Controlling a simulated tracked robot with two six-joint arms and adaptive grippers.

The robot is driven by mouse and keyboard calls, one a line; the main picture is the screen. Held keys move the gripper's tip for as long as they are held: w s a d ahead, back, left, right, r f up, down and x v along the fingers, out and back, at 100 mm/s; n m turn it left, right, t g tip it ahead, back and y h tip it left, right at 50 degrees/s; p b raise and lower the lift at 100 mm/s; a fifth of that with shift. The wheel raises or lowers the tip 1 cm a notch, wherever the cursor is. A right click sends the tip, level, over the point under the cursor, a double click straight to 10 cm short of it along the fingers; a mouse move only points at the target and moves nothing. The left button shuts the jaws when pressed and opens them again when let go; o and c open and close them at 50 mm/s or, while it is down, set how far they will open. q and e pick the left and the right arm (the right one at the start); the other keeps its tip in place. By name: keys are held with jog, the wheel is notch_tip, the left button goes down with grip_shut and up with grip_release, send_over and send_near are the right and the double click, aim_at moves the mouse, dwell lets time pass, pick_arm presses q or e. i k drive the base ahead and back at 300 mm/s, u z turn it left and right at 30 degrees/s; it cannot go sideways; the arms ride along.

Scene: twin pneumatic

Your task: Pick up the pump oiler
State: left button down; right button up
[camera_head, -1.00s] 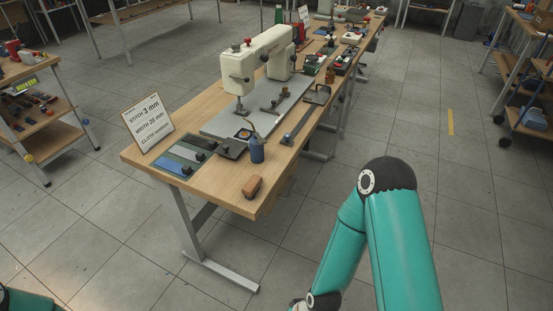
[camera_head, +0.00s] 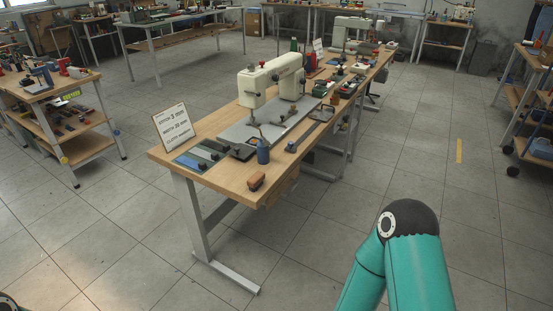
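A small blue can with a thin spout, which looks like the pump oiler (camera_head: 263,152), stands upright near the front end of a wooden workbench (camera_head: 222,181). It is beside the grey plate of a cream sewing machine (camera_head: 270,82). Nothing touches it from my side. Neither of my grippers is in view. Only the teal and black elbow of my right arm shows at the lower right, well away from the can. A small bit of my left arm shows in the bottom left corner.
A brown block (camera_head: 256,181) lies at the bench's near corner. A sign (camera_head: 173,126) and several coloured swatches (camera_head: 200,155) are left of the can. A shelf cart (camera_head: 62,118) stands left, another rack (camera_head: 530,110) right. Tiled floor is free in front.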

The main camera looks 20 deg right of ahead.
aim_at(264, 153)
jog(key=u, duration=0.15)
jog(key=i, duration=0.9)
jog(key=z, duration=0.1)
